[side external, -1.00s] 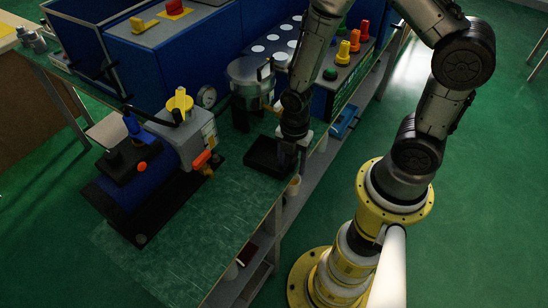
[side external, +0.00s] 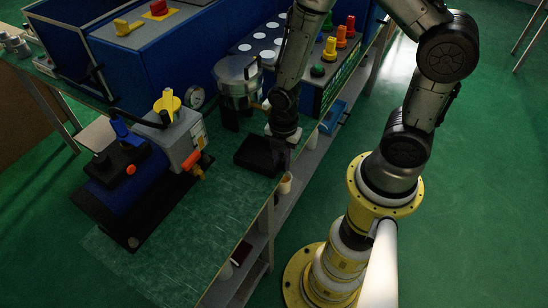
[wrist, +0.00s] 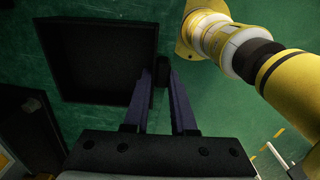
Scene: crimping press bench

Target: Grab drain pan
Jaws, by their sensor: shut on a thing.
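The drain pan is a black, square, shallow tray (side external: 257,155) on the green bench top near its front edge, in the side view. In the wrist view the pan (wrist: 100,62) fills the upper left, with its open inside facing the camera. My gripper (side external: 286,147) points down at the pan's right side. In the wrist view my gripper's fingers (wrist: 160,78) are shut on the pan's right edge, where a small dark part shows between the tips. I cannot tell whether the pan is lifted off the bench.
A metal pot (side external: 238,82) stands close behind the pan. A blue pump unit (side external: 135,172) with a black base stands to the left. A small cup (side external: 285,183) is by the bench's front edge. The bench top in front of the pan is clear.

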